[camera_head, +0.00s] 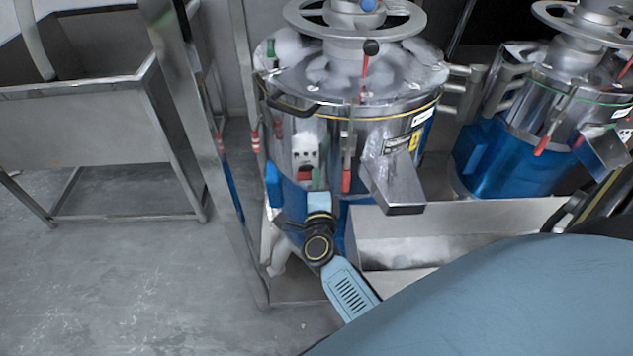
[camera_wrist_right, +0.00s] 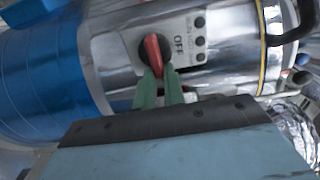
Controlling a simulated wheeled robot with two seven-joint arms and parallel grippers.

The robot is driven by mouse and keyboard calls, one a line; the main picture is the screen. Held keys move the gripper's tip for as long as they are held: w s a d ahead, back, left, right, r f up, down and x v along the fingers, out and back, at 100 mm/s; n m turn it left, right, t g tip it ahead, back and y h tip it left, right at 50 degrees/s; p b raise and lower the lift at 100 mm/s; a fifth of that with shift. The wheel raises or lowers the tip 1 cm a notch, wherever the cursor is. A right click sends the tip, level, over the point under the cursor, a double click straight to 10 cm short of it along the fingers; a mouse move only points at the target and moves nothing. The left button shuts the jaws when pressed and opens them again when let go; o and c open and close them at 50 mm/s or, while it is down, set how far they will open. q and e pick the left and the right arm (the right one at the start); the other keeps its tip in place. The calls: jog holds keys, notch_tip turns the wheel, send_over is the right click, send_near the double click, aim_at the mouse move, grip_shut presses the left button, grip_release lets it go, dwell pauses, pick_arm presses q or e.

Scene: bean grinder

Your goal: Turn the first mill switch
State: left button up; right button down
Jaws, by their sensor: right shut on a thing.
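The first mill (camera_head: 385,145) is a steel drum with a blue base, in the middle of the head view. Its switch panel (camera_head: 306,151) is a pale plate on the drum's front left. In the right wrist view the switch (camera_wrist_right: 153,55) is a red knob on a dark round base, beside the word OFF. My right gripper (camera_wrist_right: 160,78) has green fingertips shut on the red knob; in the head view the gripper (camera_head: 318,183) is just below the panel and partly covers the knob. My left gripper is out of view.
A second mill (camera_head: 510,150) with a blue base stands to the right. A metal spout (camera_head: 397,180) juts out above a steel trough (camera_head: 450,225). A steel sink (camera_head: 85,125) stands at left, beyond an upright metal post (camera_head: 200,130). Grey floor (camera_head: 110,285) is clear at lower left.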

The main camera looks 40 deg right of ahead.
jog(key=shift+w+r, duration=0.1)
dwell(0.4)
jog(key=c, duration=1.6)
grip_release()
jog(key=shift+o, duration=0.6)
jog(key=v, duration=1.3)
